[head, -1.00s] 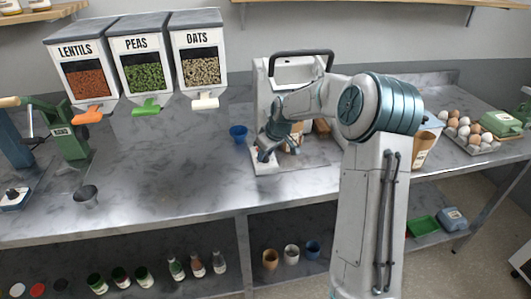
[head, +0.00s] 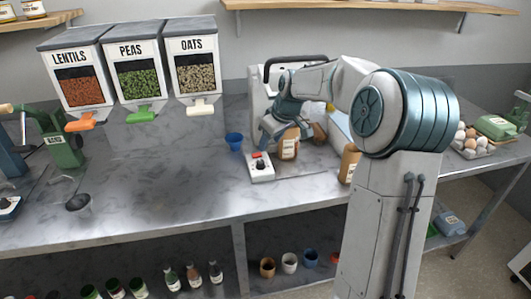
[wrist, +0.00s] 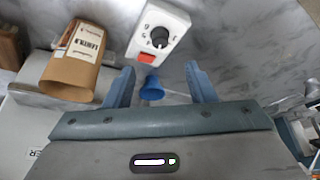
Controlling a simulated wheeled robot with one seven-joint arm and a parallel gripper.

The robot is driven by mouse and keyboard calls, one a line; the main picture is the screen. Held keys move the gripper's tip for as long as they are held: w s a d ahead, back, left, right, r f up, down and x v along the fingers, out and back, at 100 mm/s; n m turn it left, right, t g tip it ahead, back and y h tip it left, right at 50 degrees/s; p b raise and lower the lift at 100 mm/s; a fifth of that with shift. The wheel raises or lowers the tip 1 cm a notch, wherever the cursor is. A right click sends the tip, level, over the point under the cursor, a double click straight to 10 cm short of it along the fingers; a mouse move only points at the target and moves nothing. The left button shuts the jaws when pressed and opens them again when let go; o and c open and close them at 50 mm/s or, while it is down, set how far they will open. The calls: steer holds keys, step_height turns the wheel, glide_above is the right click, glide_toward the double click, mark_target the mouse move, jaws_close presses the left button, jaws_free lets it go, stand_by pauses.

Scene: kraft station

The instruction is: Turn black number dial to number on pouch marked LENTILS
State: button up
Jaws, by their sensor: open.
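In the head view the box (head: 262,175) lies on the bench, with the dial (head: 260,166) facing up. My gripper (wrist: 160,78) is open and empty, apart from the dial, which shows beyond the fingertips in the wrist view. A brown kraft pouch (wrist: 72,78) with a white label stands left of the box in the wrist view.
A blue cup (head: 234,140) stands left of the box. Another brown pouch (head: 349,163) is right of my gripper, partly behind my arm. A dispenser labelled LENTILS (head: 77,75) hangs beside PEAS and OATS.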

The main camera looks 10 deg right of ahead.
steer(key=shift+v, duration=1.65)
steer(key=shift+a, duration=0.1)
steer(key=s+a+f+m, duration=0.1)
steer(key=s+m, duration=0.1)
steer(key=s, duration=0.9)
steer(key=s+a+f+m+h, duration=0.1)
steer(key=s+m, duration=0.1)
steer(key=s, duration=0.9)
steer(key=s+a+f+m+h, duration=0.1)
steer(key=s+m, duration=0.1)
steer(key=s, duration=0.8)
steer(key=shift+s+a+f+m+g, duration=0.25)
steer(key=shift+s+a+m+g, duration=0.05)
steer(key=shift+s+a+g, duration=0.1)
